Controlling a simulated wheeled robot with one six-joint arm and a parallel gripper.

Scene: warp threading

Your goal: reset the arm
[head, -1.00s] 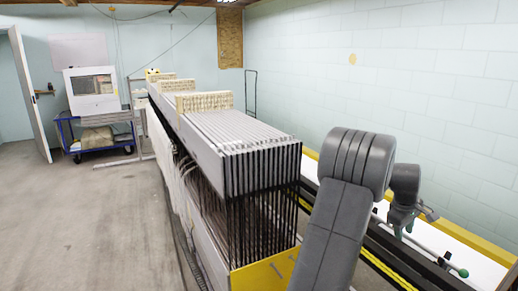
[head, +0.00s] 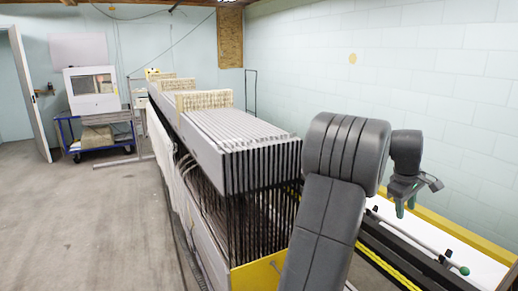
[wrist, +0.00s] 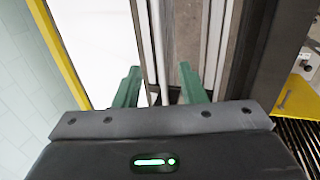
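My gripper (head: 405,205) is at the right in the head view, at the end of my dark grey arm, with its green fingers pointing down. It is above the white strip and rails beside the loom. In the wrist view the two green fingertips (wrist: 159,80) stand apart, and I see nothing held between them. Part of the loom behind my arm is hidden.
The loom (head: 235,145), with rows of grey frames and black uprights, fills the middle. A yellow panel (head: 258,275) is at its near end. A blue cart (head: 68,133) stands at the back left. The floor (head: 90,220) on the left is clear.

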